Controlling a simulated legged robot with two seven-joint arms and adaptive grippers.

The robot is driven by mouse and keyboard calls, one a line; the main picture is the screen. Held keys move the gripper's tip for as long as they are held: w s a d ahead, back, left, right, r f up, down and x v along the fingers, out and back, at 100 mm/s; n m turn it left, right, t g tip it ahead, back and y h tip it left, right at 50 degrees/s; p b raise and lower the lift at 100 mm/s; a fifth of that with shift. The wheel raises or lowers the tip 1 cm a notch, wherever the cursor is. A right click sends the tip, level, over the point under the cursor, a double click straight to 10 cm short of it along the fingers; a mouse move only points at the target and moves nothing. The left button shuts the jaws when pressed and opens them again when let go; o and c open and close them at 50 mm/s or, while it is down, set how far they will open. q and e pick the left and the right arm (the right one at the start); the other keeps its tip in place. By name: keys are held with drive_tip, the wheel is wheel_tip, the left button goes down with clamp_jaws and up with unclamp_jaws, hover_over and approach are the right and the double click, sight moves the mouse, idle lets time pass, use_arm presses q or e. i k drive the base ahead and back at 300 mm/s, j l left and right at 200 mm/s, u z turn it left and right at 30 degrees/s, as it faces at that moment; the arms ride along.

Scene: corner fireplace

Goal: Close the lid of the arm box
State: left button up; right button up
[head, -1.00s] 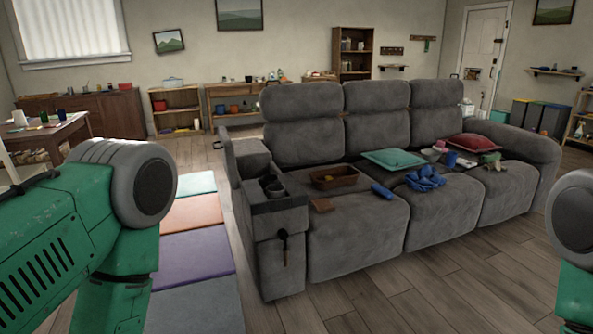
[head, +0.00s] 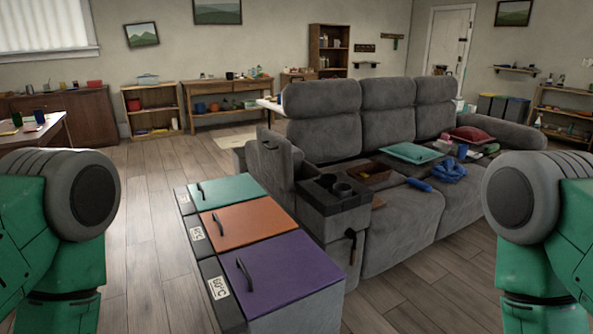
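A dark handle-like piece (head: 351,240) hangs on the box's front side. Only my green and grey arm links show at the left and right edges. Both grippers are out of view.
A low unit with teal (head: 226,191), orange (head: 241,227) and purple (head: 281,272) lids stands left of the arm box, close to it. The sofa seat (head: 405,225) carries a brown tray (head: 368,174), blue cloth (head: 449,171) and cushions. Wooden floor (head: 130,240) is open at left.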

sight(274, 151)
drive_tip(key=i+j+z, duration=0.1)
drive_tip(key=j, duration=0.15)
drive_tip(key=i+j+z, duration=0.1)
drive_tip(key=j, duration=0.2)
drive_tip(key=i+j+z, duration=0.2)
drive_tip(key=j+z, duration=1.05)
drive_tip(key=z, duration=0.15)
drive_tip(key=j+z, duration=0.4)
